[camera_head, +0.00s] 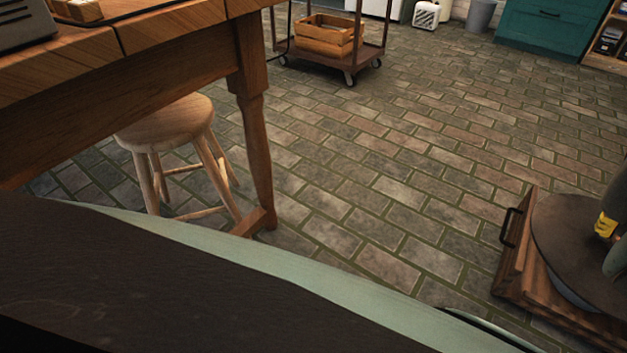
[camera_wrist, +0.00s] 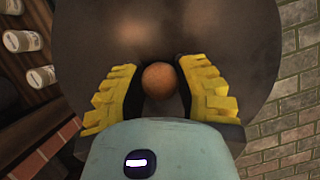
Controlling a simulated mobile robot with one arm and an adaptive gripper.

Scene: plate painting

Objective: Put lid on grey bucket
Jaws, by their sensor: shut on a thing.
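A dark round lid (camera_head: 565,235) is at the right edge of the head view, partly cut off by the frame. In the wrist view the lid (camera_wrist: 210,35) fills the upper middle, with a round wooden knob (camera_wrist: 158,80) at its centre. The yellow fingers of my gripper (camera_wrist: 157,72) are shut on this knob from both sides. A yellow finger also shows in the head view at the right edge. A pale grey curved surface (camera_head: 572,294) shows just under the lid's lower edge, likely the grey bucket. The lid hides its rim, so I cannot tell whether they touch.
A wooden drawer or box (camera_head: 512,255) with a black handle surrounds the pale surface. A wooden table (camera_head: 150,65) and stool (camera_head: 168,125) stand at left. A cart (camera_head: 345,62) with a wooden crate (camera_head: 325,38) is behind. The brick floor between is clear.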

